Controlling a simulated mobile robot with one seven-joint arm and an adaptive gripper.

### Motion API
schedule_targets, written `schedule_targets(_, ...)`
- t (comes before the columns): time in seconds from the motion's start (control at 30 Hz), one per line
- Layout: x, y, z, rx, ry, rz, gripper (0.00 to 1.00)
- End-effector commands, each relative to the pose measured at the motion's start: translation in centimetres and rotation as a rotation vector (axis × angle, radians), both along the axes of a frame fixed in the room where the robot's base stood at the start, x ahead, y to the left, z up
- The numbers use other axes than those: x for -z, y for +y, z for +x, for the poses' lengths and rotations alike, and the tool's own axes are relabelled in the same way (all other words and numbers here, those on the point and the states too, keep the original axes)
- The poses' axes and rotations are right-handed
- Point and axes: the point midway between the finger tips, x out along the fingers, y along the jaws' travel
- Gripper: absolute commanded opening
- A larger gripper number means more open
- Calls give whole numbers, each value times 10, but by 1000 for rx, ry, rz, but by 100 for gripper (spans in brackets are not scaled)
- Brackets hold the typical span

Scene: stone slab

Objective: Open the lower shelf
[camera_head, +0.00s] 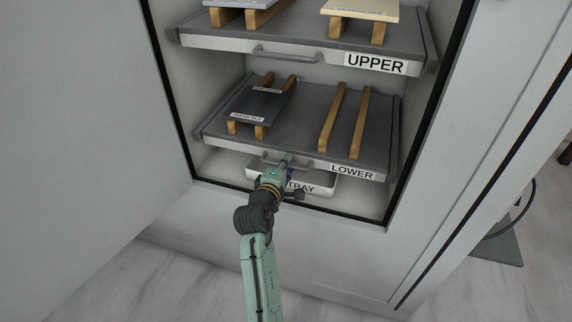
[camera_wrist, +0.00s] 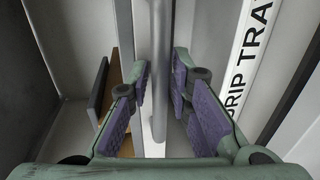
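The lower shelf (camera_head: 310,120) is a dark grey pull-out with a light front edge, a "LOWER" label (camera_head: 352,173) and a bar handle (camera_head: 270,160). It sits inside the cabinet below the upper shelf. My gripper (camera_head: 284,164) is at this handle in the head view and hides part of it. In the wrist view, the handle bar (camera_wrist: 158,70) runs between the two purple-padded fingers of my gripper (camera_wrist: 160,88). The fingers are apart, with narrow gaps showing beside the bar.
The upper shelf (camera_head: 300,42) carries two slabs on wooden bars. A dark slab (camera_head: 262,104) rests on wooden bars on the lower shelf; two more bars (camera_head: 346,120) are bare. A white drip tray (camera_head: 318,187) lies below. The cabinet door (camera_head: 80,130) stands open at left.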

Motion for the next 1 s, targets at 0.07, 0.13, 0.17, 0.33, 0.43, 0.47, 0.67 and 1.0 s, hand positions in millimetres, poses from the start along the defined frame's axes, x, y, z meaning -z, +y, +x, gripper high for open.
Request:
schedule_targets(0.07,0,0,0,0,0,0,19)
schedule_targets(0.13,0,0,0,0,0,0,19)
schedule_targets(0.17,0,0,0,0,0,0,19)
schedule_targets(0.33,0,0,0,0,0,0,7)
schedule_targets(0.43,0,0,0,0,0,0,1)
schedule_targets(0.47,0,0,0,0,0,0,0)
schedule_targets(0.67,0,0,0,0,0,0,0)
schedule_targets(1.0,0,0,0,0,0,0,0)
